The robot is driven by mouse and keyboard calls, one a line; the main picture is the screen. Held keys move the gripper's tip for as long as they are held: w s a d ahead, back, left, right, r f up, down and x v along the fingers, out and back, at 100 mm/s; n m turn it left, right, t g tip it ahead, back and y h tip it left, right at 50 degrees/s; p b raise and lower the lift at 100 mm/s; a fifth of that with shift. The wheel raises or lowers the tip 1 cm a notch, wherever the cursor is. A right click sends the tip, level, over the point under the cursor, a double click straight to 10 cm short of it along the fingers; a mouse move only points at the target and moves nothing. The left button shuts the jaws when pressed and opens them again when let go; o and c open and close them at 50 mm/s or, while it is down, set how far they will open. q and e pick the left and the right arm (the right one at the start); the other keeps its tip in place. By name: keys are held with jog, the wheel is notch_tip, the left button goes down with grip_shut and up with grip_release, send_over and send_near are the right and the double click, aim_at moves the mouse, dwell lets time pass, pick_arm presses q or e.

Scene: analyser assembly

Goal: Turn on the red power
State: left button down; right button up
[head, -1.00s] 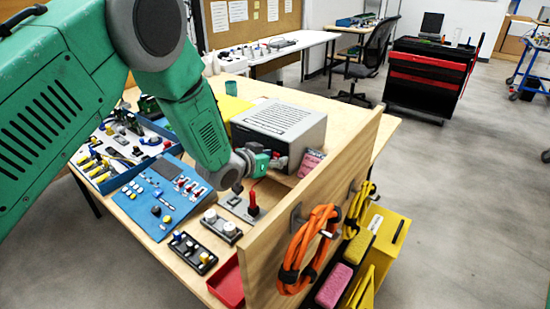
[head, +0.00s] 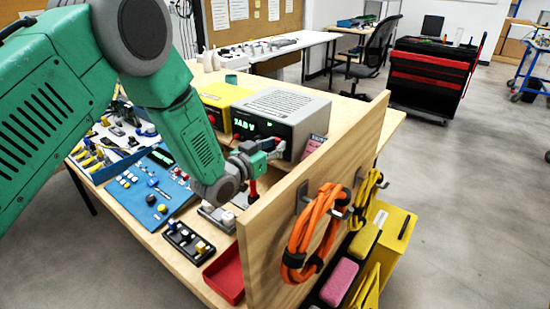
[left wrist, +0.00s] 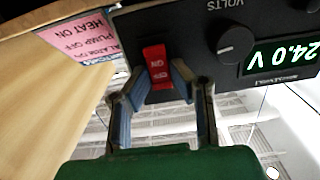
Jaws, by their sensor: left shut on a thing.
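The power supply is a grey box (head: 290,112) on the table, with a lit green display (head: 246,125) reading 24.0 V. In the left wrist view its dark front panel (left wrist: 196,38) appears upside down, with a red rocker switch (left wrist: 157,66) marked ON and OFF. My left gripper (head: 279,148) is at the right part of this front panel. In the left wrist view its fingers (left wrist: 160,84) lie on both sides of the red switch and are shut on it. I cannot tell which way the rocker is tipped. My right gripper is not in view.
A wooden partition (head: 315,185) stands close right of my left gripper, with an orange cable coil (head: 305,235) hung on it. A yellow box (head: 222,97) stands left of the supply. A blue panel (head: 143,192) and a red tray (head: 226,272) are nearer. A pink notice (left wrist: 92,38) is beside the switch.

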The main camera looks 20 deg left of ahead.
pick_arm(q)
jog(key=shift+r+t+b, duration=0.1)
jog(key=shift+t+b, duration=0.5)
jog(key=shift+b, duration=0.05)
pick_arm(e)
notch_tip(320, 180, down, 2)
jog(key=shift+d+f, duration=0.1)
pick_arm(q)
jog(key=shift+a+r, duration=0.1)
jog(key=c, duration=1.4)
grip_release()
jog(key=shift+c, duration=0.2)
jog(key=shift+s+f, duration=0.15)
jog(key=shift+f, duration=0.05)
jog(key=v, duration=1.1)
jog(key=shift+s+a, duration=0.3)
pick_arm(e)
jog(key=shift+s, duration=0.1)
